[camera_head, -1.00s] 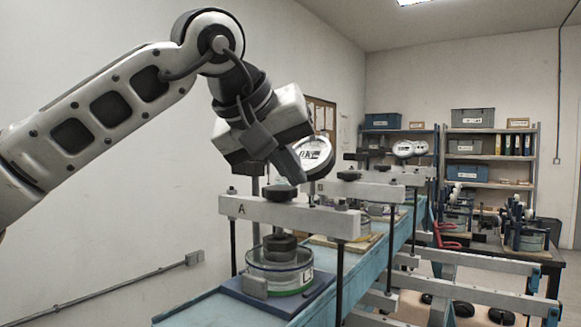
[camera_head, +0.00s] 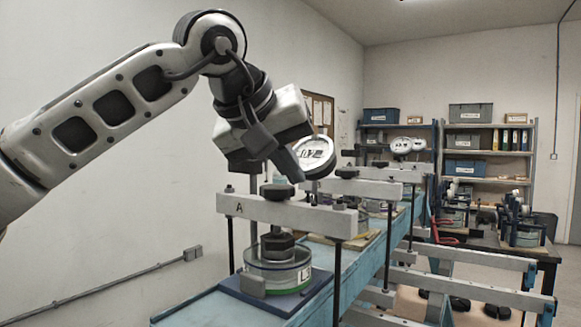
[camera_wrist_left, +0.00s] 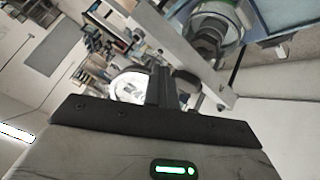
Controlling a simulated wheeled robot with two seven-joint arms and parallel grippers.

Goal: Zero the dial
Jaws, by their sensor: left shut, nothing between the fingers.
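The nearest dial (camera_head: 316,156) is a round white-faced gauge with a dark rim, above the beam marked A (camera_head: 285,213). It also shows in the left wrist view (camera_wrist_left: 130,86), partly hidden behind the fingers. Its reading is too small to make out. My left gripper (camera_head: 294,178) is shut and empty. Its fingertips are just left of the dial in the head view, above the beam; I cannot tell whether they touch it. The fingers show closed together in the left wrist view (camera_wrist_left: 163,86). My right gripper is not in view.
Under beam A a round cell (camera_head: 277,268) with a dark weight stands on a blue plate. More beams and dials (camera_head: 402,146) follow along the blue bench (camera_head: 200,308). Shelves (camera_head: 490,165) stand at the back. A dark knob (camera_head: 277,191) sits on beam A.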

